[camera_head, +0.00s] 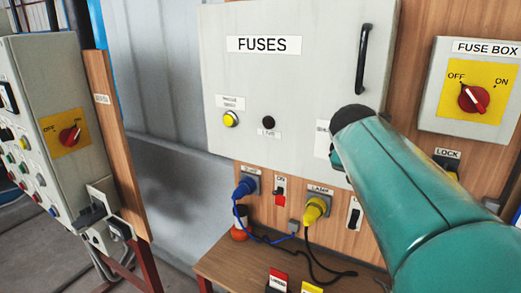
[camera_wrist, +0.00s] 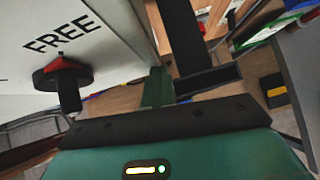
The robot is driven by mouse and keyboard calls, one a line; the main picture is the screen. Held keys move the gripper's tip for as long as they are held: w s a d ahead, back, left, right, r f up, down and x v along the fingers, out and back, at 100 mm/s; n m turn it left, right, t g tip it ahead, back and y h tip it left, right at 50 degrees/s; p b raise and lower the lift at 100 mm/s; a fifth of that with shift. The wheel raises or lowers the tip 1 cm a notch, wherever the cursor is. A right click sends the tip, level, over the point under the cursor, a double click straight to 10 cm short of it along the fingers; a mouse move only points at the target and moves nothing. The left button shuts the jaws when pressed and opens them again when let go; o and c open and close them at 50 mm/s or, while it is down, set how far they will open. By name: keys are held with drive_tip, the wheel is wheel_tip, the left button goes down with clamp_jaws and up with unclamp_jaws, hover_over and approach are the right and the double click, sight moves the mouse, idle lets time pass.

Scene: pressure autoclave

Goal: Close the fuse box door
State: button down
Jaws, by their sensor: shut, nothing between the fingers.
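The grey fuse box door (camera_head: 275,80) labelled FUSES fills the upper middle of the head view, with an upright black handle (camera_head: 363,58) near its right edge. I cannot tell from this angle whether it stands ajar. My teal arm covers its lower right corner, and my gripper is hidden behind the arm there. In the wrist view my gripper (camera_wrist: 158,85) is shut and empty. A pale surface marked FREE (camera_wrist: 60,35) with a dark, red-topped knob (camera_wrist: 62,75) lies to its left. I cannot tell whether the gripper touches anything.
A smaller box labelled FUSE BOX (camera_head: 470,85) with a red switch is at the right. Blue and yellow plugs (camera_head: 316,208) with cables sit below the door, above a wooden shelf (camera_head: 235,268). A grey control cabinet (camera_head: 35,120) stands at the left.

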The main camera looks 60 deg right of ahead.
drive_tip(key=shift+a+f+v, duration=0.35)
drive_tip(key=shift+a+v, duration=0.05)
drive_tip(key=shift+v, duration=6.65)
drive_tip(key=w+a+f+m+t+y, duration=0.1)
drive_tip(key=w+a+f+m+t, duration=0.2)
drive_tip(key=w+a+f, duration=0.5)
drive_tip(key=w+a+f+m+t+y, duration=0.2)
drive_tip(key=w+a+m, duration=0.2)
drive_tip(key=w+a, duration=0.55)
drive_tip(key=w+a+f+m+y, duration=0.2)
drive_tip(key=a+f+m, duration=0.3)
drive_tip(key=a, duration=0.5)
drive_tip(key=w+a+f+m+t+y, duration=0.1)
drive_tip(key=w+a+f+m+y, duration=0.2)
drive_tip(key=a+f, duration=0.4)
drive_tip(key=w+a+m, duration=0.1)
drive_tip(key=w+a, duration=0.1)
drive_tip(key=a, duration=0.1)
drive_tip(key=shift+a+f+m+t, duration=0.2)
drive_tip(key=shift+f+m+t, duration=0.1)
drive_tip(key=shift+m, duration=0.1)
